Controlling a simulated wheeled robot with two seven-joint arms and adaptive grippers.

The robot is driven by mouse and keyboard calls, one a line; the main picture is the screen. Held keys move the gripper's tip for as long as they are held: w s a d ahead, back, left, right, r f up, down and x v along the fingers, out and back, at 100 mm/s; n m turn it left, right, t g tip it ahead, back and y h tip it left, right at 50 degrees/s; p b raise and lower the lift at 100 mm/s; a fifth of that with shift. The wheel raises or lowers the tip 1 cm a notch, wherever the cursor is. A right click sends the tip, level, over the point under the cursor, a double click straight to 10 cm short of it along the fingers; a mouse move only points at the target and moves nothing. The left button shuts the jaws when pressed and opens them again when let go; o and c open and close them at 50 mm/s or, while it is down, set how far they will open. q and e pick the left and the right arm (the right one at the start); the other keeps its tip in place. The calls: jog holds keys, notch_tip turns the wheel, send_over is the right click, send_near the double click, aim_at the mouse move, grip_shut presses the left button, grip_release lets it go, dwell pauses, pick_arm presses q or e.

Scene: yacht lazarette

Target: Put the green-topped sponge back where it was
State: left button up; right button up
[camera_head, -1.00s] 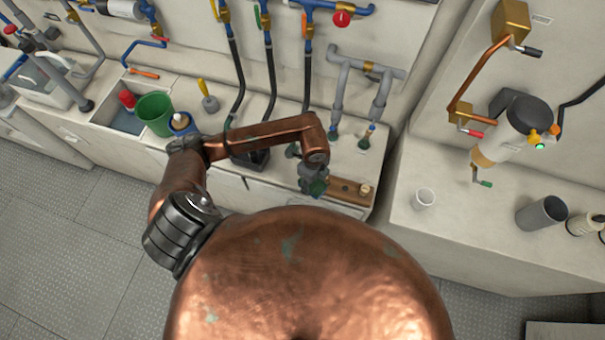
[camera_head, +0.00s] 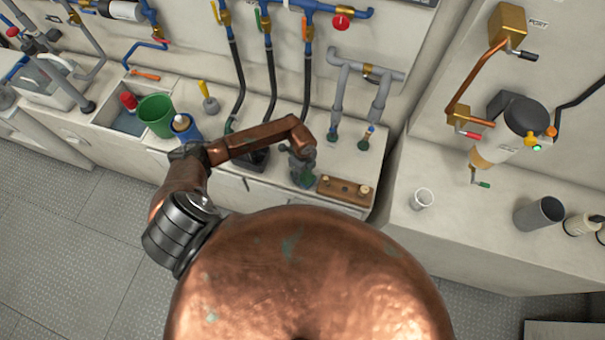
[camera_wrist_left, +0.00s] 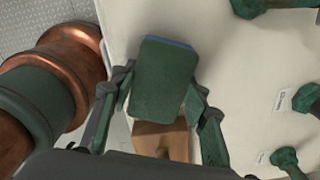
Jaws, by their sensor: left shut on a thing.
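My left gripper (camera_head: 303,174) is shut on the green-topped sponge, just left of a brown wooden block (camera_head: 350,197). In the left wrist view the green-topped sponge (camera_wrist_left: 164,80) shows its green face with a blue edge at the far end. The fingers of the left gripper (camera_wrist_left: 160,97) press on its two sides. Part of the wooden block (camera_wrist_left: 160,148) shows below the sponge in that view. From the head, the sponge is mostly hidden by the gripper, and I cannot tell its height above the counter. My right gripper is not in view.
Hoses and grey pipes (camera_head: 365,75) come down behind. A white cup (camera_head: 422,198) and a grey cylinder (camera_head: 541,214) stand on the right counter.

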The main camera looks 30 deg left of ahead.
pick_arm(q)
jog(key=shift+f, duration=0.1)
jog(key=o, duration=1.1)
jog(key=shift+o, duration=0.2)
jog(key=shift+r, duration=0.2)
notch_tip(320, 180, up, 12)
jog(key=shift+b, duration=0.4)
jog(key=shift+f, duration=0.1)
